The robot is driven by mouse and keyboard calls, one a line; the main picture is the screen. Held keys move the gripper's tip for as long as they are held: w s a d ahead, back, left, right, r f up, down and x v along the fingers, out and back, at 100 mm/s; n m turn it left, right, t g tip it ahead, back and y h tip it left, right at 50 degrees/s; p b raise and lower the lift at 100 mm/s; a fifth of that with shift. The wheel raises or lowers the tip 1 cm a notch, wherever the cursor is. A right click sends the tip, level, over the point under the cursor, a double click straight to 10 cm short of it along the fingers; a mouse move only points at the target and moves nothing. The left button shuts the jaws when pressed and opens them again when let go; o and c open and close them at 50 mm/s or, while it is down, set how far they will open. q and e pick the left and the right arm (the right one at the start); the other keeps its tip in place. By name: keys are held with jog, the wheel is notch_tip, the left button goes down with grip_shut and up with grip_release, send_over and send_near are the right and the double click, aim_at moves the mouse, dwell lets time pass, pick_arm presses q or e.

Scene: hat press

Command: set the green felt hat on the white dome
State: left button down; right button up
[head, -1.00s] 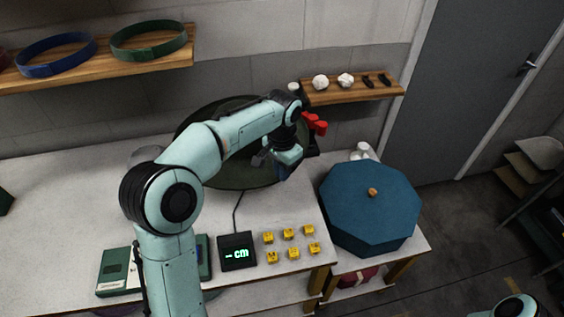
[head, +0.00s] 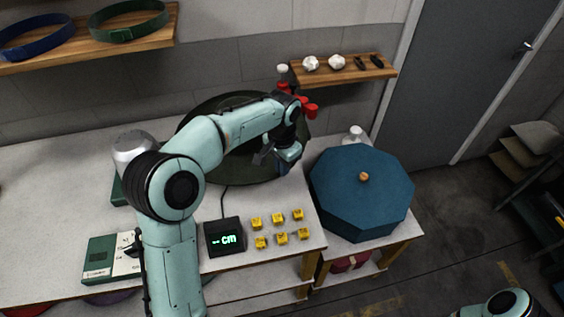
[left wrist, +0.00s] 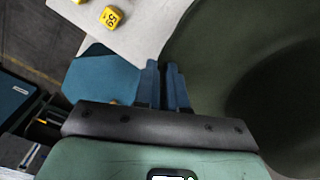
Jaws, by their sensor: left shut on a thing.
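The green felt hat (head: 240,168) shows in the head view as a wide, dark green disc, partly hidden behind my left arm. In the left wrist view its brim (left wrist: 205,75) fills the right side, with a darker hollow at the far right. My left gripper (head: 284,167) is at the hat's right edge. Its blue fingers (left wrist: 164,72) are shut on the brim in the left wrist view. A pale, rounded grey-white form, likely the white dome (head: 130,147), stands on the table at left, partly hidden by my arm. My right gripper is out of view.
A blue eight-sided box (head: 362,195) with a knob stands right of the table. Several yellow number cubes (head: 280,220) and a black "cm" display (head: 224,238) lie near the front. A shelf (head: 345,70) with small items is behind. Bare table (head: 45,200) lies at left.

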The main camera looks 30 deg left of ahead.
pick_arm(q)
jog(key=shift+f+b, duration=1.05)
jog(key=shift+f, duration=1.15)
jog(key=shift+f+b, duration=0.95)
jog(key=shift+f, duration=1.35)
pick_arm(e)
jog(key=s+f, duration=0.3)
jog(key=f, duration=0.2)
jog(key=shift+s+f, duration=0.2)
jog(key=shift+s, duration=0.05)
pick_arm(q)
jog(key=shift+f+b, duration=0.3)
jog(key=shift+f, duration=0.55)
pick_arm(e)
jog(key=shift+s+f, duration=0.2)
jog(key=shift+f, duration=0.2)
pick_arm(q)
jog(key=c, duration=1.1)
grip_release()
jog(key=shift+r, duration=0.15)
